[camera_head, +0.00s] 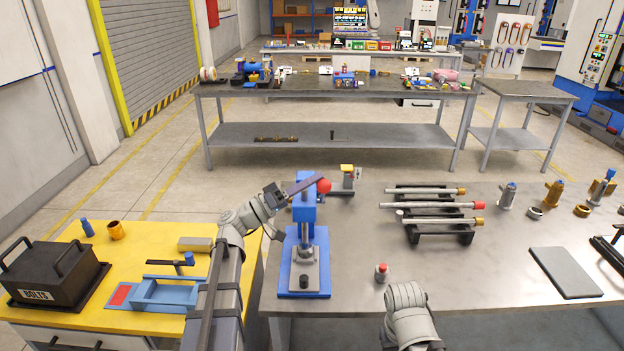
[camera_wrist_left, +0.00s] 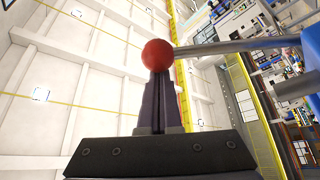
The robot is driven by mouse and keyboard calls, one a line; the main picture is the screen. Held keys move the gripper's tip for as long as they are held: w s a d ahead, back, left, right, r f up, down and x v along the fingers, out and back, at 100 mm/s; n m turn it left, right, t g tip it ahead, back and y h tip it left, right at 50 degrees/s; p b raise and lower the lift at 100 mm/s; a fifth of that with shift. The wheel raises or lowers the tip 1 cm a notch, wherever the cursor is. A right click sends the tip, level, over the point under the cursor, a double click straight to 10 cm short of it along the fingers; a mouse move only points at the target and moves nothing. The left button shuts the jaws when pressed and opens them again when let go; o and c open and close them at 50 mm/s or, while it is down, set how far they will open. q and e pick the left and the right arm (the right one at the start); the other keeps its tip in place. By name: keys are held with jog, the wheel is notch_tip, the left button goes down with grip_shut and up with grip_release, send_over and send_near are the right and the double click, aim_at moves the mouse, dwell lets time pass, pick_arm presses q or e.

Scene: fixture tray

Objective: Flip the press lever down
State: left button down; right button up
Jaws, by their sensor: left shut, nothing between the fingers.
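The blue press (camera_head: 305,262) stands at the left end of the grey workbench. Its lever ends in a red ball knob (camera_head: 324,186), level with the top of the press. My left gripper (camera_head: 318,180) reaches in from the left, with its dark fingers shut and empty, their tips at the knob. In the left wrist view the red knob (camera_wrist_left: 158,54) is right at the tips of the shut fingers (camera_wrist_left: 158,80), and the grey lever rod (camera_wrist_left: 235,46) runs off to the right. I cannot tell whether the fingertips touch the knob. My right gripper is out of view.
A red-topped button (camera_head: 381,273) stands right of the press. A rack with rods (camera_head: 440,230) and a grey plate (camera_head: 565,272) lie further right. The yellow table (camera_head: 60,318) at left holds a black bolts box (camera_head: 50,275) and a blue tray (camera_head: 165,292).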

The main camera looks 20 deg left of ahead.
pick_arm(q)
jog(key=s+d+f+m+g+h+b, duration=0.1)
jog(key=s+f+m+g+h+b, duration=0.3)
jog(key=f+m+b, duration=0.5)
jog(key=shift+s+d+f+b, duration=0.4)
jog(key=shift+s+f+b, duration=0.15)
jog(key=shift+s+b, duration=0.65)
jog(key=shift+g, duration=0.3)
notch_tip(320, 180, up, 4)
jog(key=p, duration=0.4)
jog(key=w+b+v, duration=0.1)
jog(key=b+v, duration=0.4)
jog(key=v, duration=0.5)
jog(key=shift+a, duration=0.5)
jog(key=shift+s+f, duration=0.1)
jog(key=shift+f, duration=0.05)
